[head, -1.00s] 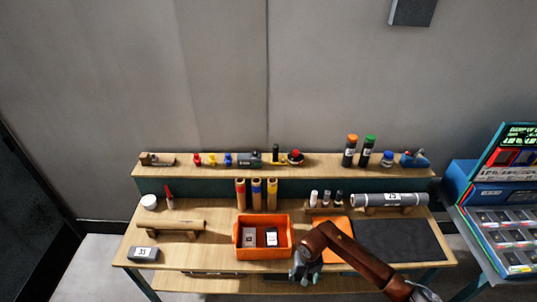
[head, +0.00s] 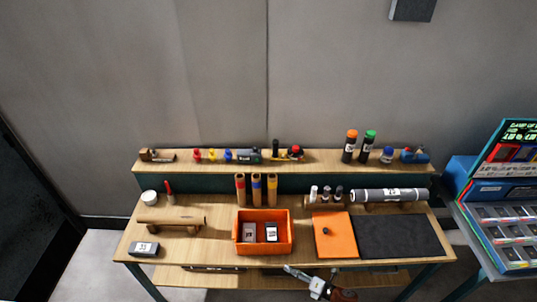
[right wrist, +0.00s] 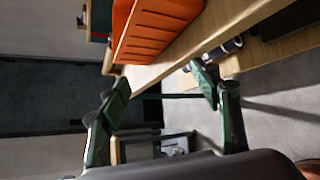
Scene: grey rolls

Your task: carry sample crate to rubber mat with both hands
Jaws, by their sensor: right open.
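The orange sample crate (head: 262,249) stands upright on the tabletop left of centre, with two small labelled blocks inside. The dark rubber mat (head: 405,237) lies flat at the right of the tabletop, and its visible surface is bare. My right gripper (head: 300,274) is at the table's front edge, to the right of and nearer than the crate, apart from it. In the right wrist view its fingers (right wrist: 158,95) are spread with nothing between them. The crate's ribbed orange side (right wrist: 160,32) shows beyond them. My left gripper is not in view.
An orange sheet (head: 334,240) with a small dark knob-like thing lies between crate and mat. Upright tubes (head: 257,190) stand behind the crate. A grey roll (head: 390,195) lies behind the mat. A brown roll (head: 172,221) and a grey labelled block (head: 144,249) are left.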

